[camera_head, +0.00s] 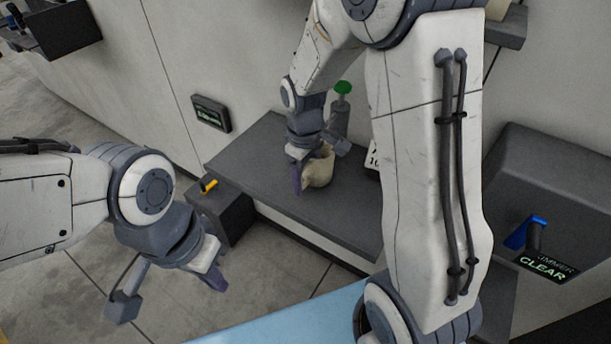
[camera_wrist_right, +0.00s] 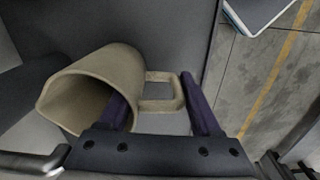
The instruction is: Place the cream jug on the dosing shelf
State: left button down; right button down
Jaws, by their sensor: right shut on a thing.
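The cream jug (camera_head: 319,170) is at the dark grey shelf (camera_head: 345,215) on the wall; I take this to be the dosing shelf. My right gripper (camera_head: 299,178) is over the shelf and shut on the jug. In the right wrist view the jug (camera_wrist_right: 95,82) shows its open mouth at the left, and its handle lies between the purple fingers of my right gripper (camera_wrist_right: 160,108). I cannot tell whether the jug's base touches the shelf. My left gripper (camera_head: 217,273) hangs low at the left, away from the shelf; its finger gap is not clear.
A dark box with a yellow handle (camera_head: 209,186) stands by the shelf's left end. A green-topped post (camera_head: 342,92) stands behind the jug. A small wall display (camera_head: 211,113) is above left. A dark unit with a blue lever (camera_head: 525,233) is at the right. The shelf's front stretch is clear.

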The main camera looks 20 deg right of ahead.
jog(key=shift+f, duration=0.2)
jog(key=shift+c, duration=1.8)
grip_release()
